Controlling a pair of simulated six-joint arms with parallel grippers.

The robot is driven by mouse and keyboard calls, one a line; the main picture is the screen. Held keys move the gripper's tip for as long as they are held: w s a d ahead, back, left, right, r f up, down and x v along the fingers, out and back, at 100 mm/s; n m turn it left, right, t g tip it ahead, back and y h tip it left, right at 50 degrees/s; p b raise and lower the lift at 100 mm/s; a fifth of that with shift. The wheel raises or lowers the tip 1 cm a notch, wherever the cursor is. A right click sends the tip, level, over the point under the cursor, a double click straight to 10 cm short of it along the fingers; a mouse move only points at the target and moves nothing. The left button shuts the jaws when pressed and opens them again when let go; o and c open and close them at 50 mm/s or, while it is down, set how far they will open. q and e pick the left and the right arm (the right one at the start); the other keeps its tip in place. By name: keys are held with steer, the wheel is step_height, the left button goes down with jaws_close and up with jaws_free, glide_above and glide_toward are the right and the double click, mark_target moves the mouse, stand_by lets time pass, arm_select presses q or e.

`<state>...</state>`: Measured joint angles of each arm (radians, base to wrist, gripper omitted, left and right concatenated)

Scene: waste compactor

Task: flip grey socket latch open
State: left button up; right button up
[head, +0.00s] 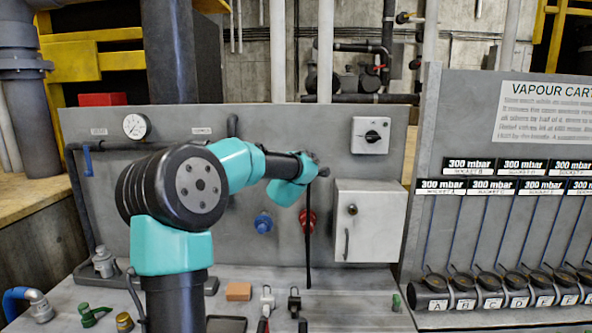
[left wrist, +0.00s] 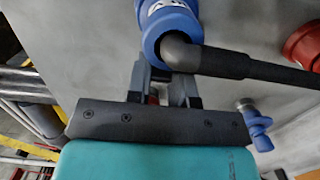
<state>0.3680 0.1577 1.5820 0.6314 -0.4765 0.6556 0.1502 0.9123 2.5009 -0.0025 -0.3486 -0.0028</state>
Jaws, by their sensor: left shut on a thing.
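My left arm crosses the middle of the head view, and my left gripper (head: 316,168) is in front of the grey panel (head: 350,165). In the left wrist view my gripper (left wrist: 167,82) is shut at a dark elbow fitting (left wrist: 185,52), which meets a blue collar (left wrist: 172,22). The exact contact is partly hidden. A dark pipe (head: 308,255) hangs down below the gripper in the head view. I cannot pick out a grey socket or its latch; my arm hides part of the panel. My right gripper is not in view.
A blue fitting (head: 263,223) and a red fitting (head: 303,222) are on the panel. A grey box (head: 372,222) and a rotary switch (head: 371,136) are to the right. Small loose parts, including an orange block (head: 238,291), lie on the bench. Several cartridges line the right side.

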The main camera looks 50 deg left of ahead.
arm_select(q)
steer(key=shift+s+a+m+t+h, duration=0.2)
steer(key=shift+a+m+t+h, duration=0.1)
steer(key=shift+m+t+h, duration=0.5)
jaws_close()
steer(key=shift+s+a+f+m+t+h, duration=0.1)
steer(key=shift+a+m+t+h, duration=0.3)
steer(key=shift+m+h, duration=0.7)
steer(key=shift+s+a+r+m+t+h, duration=0.15)
steer(key=shift+a+m+t+h, duration=0.4)
steer(key=shift+h, duration=1.1)
steer(key=shift+s+a+f+m+t+h, duration=0.15)
steer(key=shift+a+m+t+h, duration=0.15)
steer(key=shift+m+h, duration=0.85)
steer(key=shift+a+m+h, duration=0.15)
steer(key=shift+m+h, duration=0.15)
steer(key=shift+h, duration=0.7)
steer(key=o, duration=0.8)
jaws_free()
steer(key=shift+w, duration=0.1)
steer(key=s, duration=1.7)
steer(key=shift+s, duration=0.25)
